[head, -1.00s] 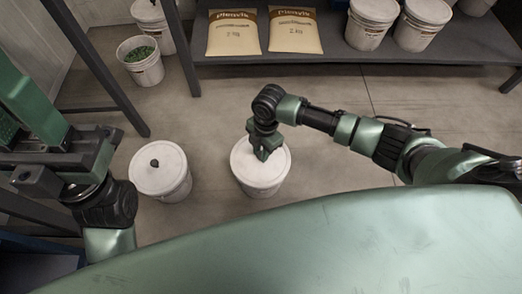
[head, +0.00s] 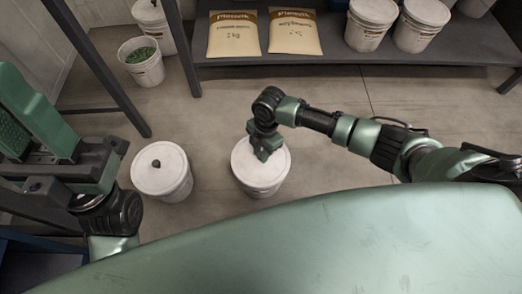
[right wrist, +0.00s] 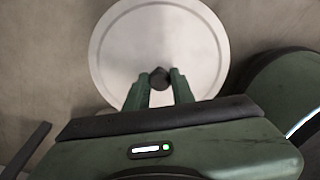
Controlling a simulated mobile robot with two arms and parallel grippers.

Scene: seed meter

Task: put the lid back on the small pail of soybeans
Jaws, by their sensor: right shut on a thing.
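A white pail (head: 262,187) stands on the floor in the middle of the head view. Its round white lid (head: 246,158) lies over the top and looks level. The contents are hidden. My right gripper (head: 264,154) points down at the lid's middle. In the right wrist view the lid (right wrist: 160,35) fills the upper middle, and my right gripper's two fingers are shut on its dark knob (right wrist: 159,78). I cannot tell whether the rim is fully pressed down. My left arm shows at the left edge, but its finger opening is not clear.
Another white lidded pail (head: 163,180) with a dark knob stands to the left. An open pail (head: 143,66) of green stuff stands at the back left. A dark shelf (head: 390,57) behind holds two bags and several pails. Bare floor lies between.

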